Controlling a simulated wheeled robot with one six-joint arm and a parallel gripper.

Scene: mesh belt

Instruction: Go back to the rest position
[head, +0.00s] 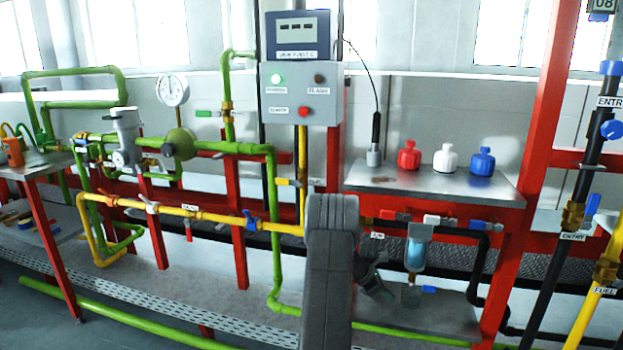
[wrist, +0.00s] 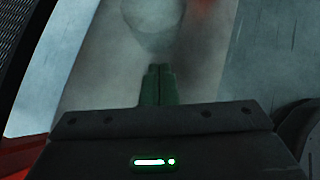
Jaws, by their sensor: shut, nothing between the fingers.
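My gripper (wrist: 158,68) shows in the wrist view with its two dark green fingers together and nothing between them. A blurred pale round shape (wrist: 148,25) lies just beyond the fingertips; I cannot tell how far off it is. In the head view my grey arm rises in front of the bench, right of the middle.
Red, white and blue bottles (head: 446,158) stand on the upper shelf (head: 400,182). Green and yellow pipes (head: 200,214) run to the left. A control box (head: 301,93) stands behind my arm.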

